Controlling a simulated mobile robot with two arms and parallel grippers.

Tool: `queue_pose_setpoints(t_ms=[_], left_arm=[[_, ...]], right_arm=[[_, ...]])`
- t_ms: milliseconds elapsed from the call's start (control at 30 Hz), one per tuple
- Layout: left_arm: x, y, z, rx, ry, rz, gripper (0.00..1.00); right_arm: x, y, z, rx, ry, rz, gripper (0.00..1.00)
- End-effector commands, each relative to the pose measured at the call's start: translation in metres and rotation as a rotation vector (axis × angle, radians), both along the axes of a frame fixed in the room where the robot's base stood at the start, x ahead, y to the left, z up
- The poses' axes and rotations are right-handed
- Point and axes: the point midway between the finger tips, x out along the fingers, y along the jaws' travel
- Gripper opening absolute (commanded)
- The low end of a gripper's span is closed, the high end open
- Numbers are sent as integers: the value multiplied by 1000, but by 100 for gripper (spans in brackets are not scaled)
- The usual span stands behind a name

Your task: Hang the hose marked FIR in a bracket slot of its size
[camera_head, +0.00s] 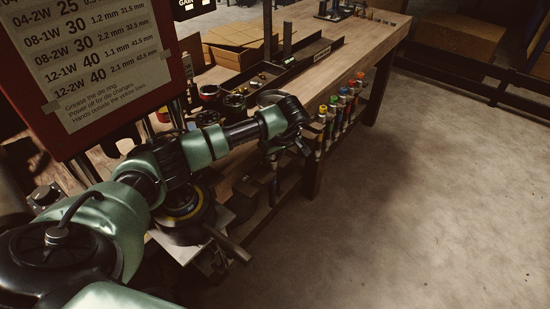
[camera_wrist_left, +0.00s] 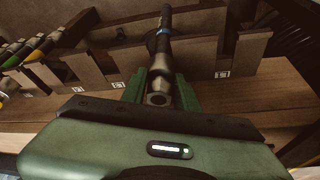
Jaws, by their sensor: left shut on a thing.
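My left gripper (camera_head: 273,156) is at the front edge of the workbench, low beside the bracket. In the left wrist view its two green fingers (camera_wrist_left: 160,92) are shut on a dark hose (camera_wrist_left: 162,44) with a blue band and a metal end fitting. The fitting points towards the camera. No FIR mark can be read on it. The wooden bracket (camera_wrist_left: 256,80) with open slots and small white labels runs behind the fingers. The hose overlaps the bracket in this view; I cannot tell whether it sits in a slot. My right gripper is not in view.
Several hoses with coloured ends (camera_head: 335,112) hang along the bench front, right of my gripper. The wooden bench (camera_head: 345,52) carries a dark rack and cardboard boxes. A sign with a size table (camera_head: 95,50) fills the upper left. The floor (camera_head: 400,200) at right is clear.

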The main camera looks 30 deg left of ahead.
Motion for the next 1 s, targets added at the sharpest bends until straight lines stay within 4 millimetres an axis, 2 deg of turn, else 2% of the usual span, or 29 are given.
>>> queue_pose_setpoints(t_ms=[267,300,367,400,767,1000], left_arm=[[1,0,0,0,-2,1,0],[1,0,0,0,-2,1,35],[0,0,0,0,-2,1,52],[0,0,0,-1,-1,1,55],[-1,-2,3,-1,0,1,55],[-5,-14,37,0,-5,-1,55]], right_arm=[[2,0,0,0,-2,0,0],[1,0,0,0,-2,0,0],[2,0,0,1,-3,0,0],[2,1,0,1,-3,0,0],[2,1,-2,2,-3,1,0],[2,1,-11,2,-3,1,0]])
